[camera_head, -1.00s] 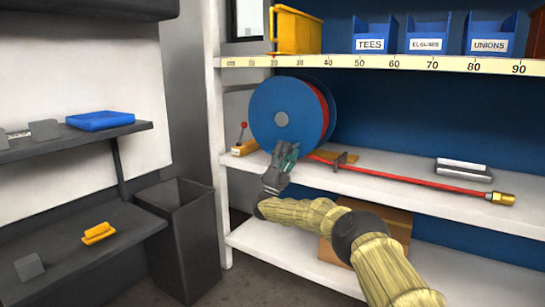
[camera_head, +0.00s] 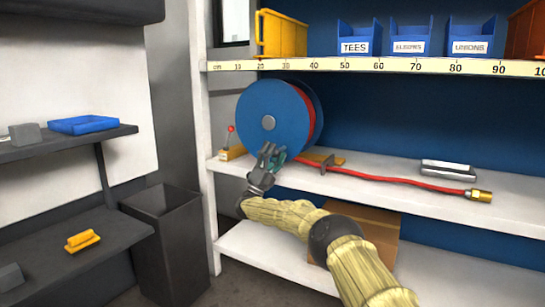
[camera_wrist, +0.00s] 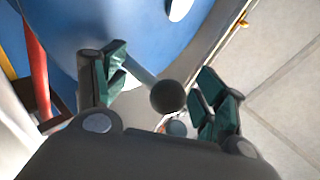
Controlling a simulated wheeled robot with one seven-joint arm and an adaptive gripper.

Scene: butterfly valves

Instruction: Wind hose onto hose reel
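The blue hose reel (camera_head: 262,105) stands upright on the middle shelf, with red hose showing between its discs. The red hose (camera_head: 400,181) runs from the reel to the right along the shelf and ends in a brass fitting (camera_head: 481,195). My gripper (camera_head: 272,153) is in front of the reel's lower face. In the wrist view my gripper (camera_wrist: 163,68) is open, its green-padded fingers apart on either side of a black round knob (camera_wrist: 168,97) on a grey rod by the blue reel (camera_wrist: 95,25). Gaps show between the knob and the fingers.
A guide bracket (camera_head: 327,164) stands beside the hose. A red-knobbed lever (camera_head: 231,142) is left of the reel. A grey-and-white block (camera_head: 447,169) lies behind the hose. The numbered upper shelf (camera_head: 370,67) holds bins. A dark bin (camera_head: 165,240) stands lower left.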

